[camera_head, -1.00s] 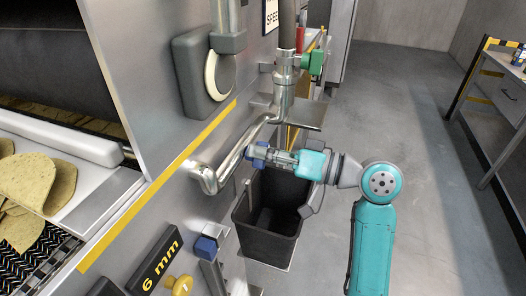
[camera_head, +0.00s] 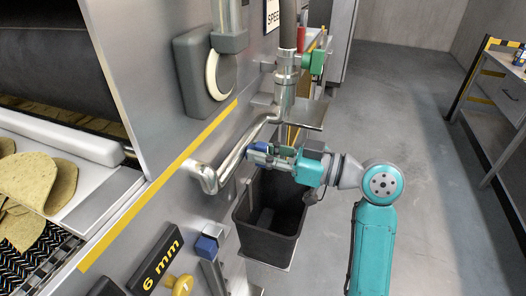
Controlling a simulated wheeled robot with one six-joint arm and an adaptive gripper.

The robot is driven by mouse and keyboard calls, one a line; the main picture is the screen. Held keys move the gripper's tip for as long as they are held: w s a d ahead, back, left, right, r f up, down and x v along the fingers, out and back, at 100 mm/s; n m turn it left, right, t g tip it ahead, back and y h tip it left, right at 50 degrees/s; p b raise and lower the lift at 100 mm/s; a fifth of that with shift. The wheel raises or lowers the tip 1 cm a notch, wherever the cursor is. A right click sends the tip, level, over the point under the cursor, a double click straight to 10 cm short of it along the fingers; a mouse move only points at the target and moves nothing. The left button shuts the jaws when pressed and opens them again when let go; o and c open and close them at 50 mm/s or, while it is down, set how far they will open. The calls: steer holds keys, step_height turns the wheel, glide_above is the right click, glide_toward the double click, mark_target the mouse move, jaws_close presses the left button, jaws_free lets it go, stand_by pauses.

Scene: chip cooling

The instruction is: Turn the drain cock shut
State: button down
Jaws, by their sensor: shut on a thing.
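The drain cock is on the bent metal pipe (camera_head: 230,163) on the machine's side. Its blue handle (camera_head: 258,147) shows at the tip of my gripper (camera_head: 265,151). My gripper reaches in from the right, nearly level, and is shut on the blue handle. The fingers partly cover the handle and the cock's body, so its exact angle is hard to tell.
A dark bin (camera_head: 268,240) stands below the pipe and my gripper. The floor (camera_head: 410,120) at right is clear.

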stand_by(0.4)
steer(key=c, duration=1)
jaws_free()
steer(key=shift+c, duration=0.2)
steer(key=shift+d, duration=0.15)
steer(key=v, duration=1.1)
steer(key=shift+s+d, duration=0.2)
steer(key=shift+d, duration=0.15)
steer(key=shift+f, duration=0.1)
